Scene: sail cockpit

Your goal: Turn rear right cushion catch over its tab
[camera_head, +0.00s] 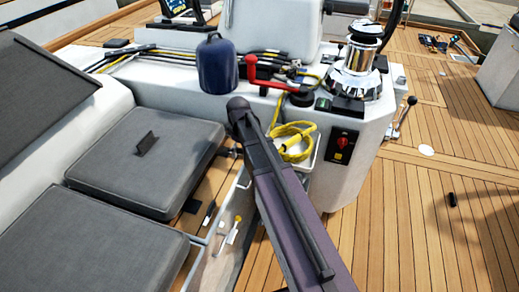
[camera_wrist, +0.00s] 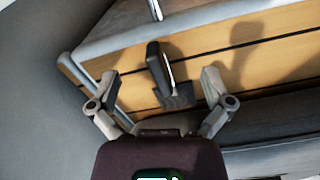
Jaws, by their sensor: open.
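In the wrist view a dark catch (camera_wrist: 157,68) with a pale edge stands out from a wooden panel. A small dark piece (camera_wrist: 179,97) lies at its lower end; I cannot tell whether this is the tab or whether the catch overlaps it. My gripper (camera_wrist: 158,75) is open, with one finger to each side of the catch and no visible contact. In the head view my arm hides much of the area. Small dark fittings (camera_head: 191,206) show beside the grey seat cushion (camera_head: 160,170); I cannot match them surely to this catch.
A nearer grey cushion (camera_head: 85,250) lies on the left bench. A white console (camera_head: 345,120) carries a winch (camera_head: 361,60), a blue capped cylinder (camera_head: 217,65) and a red handle (camera_head: 262,85). The teak deck (camera_head: 430,220) at right is mostly clear.

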